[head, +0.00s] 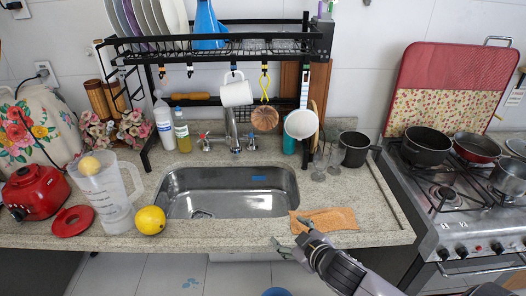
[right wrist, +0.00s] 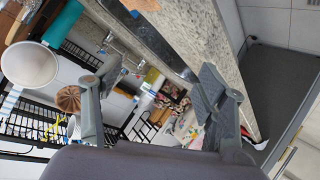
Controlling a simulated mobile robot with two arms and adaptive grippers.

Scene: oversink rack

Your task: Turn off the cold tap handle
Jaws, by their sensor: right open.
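The tap (head: 232,128) stands behind the sink, with a handle on each side. The left handle (head: 205,141) has a red mark. The right handle (head: 251,142) is beside a small blue mark near the spout base; I take it as the cold one. How far either handle is turned is too small to tell. My right gripper (head: 288,236) is open and empty over the counter's front edge, well in front of and right of the handles. The tap also shows small in the right wrist view (right wrist: 116,46), between the spread fingers. My left gripper is not in view.
The sink basin (head: 230,194) lies between my right gripper and the tap. A black rack (head: 220,47) spans above the tap, with a white mug (head: 236,92) hanging low. An orange cloth (head: 326,220), glasses (head: 320,160) and a pot (head: 354,150) are to the right.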

